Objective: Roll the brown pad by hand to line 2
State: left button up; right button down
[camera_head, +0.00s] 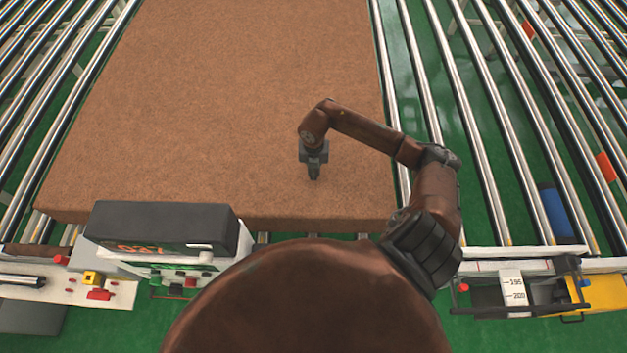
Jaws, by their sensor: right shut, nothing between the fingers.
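The brown pad (230,90) is a large, thick rectangular slab lying flat on a roller conveyor. Its near edge faces me and its far end runs out of the top of the view. My right arm reaches over the pad's right side. My right gripper (314,174) is shut and empty, pointing down at the pad near its front right part. I cannot tell whether the fingertips touch the pad. My left gripper is not in view. No marking that reads as line 2 is visible.
Metal rollers (480,110) run along both sides of the pad over a green floor. A control box with a red display (160,235) stands at the pad's front left edge. A scale plate (514,288) and a yellow part (600,296) are at the lower right.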

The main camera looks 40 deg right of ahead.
jog(key=shift+f, duration=0.3)
jog(key=shift+f+b, duration=0.75)
jog(key=shift+b, duration=0.05)
jog(key=shift+s+f, duration=0.15)
dwell(0.7)
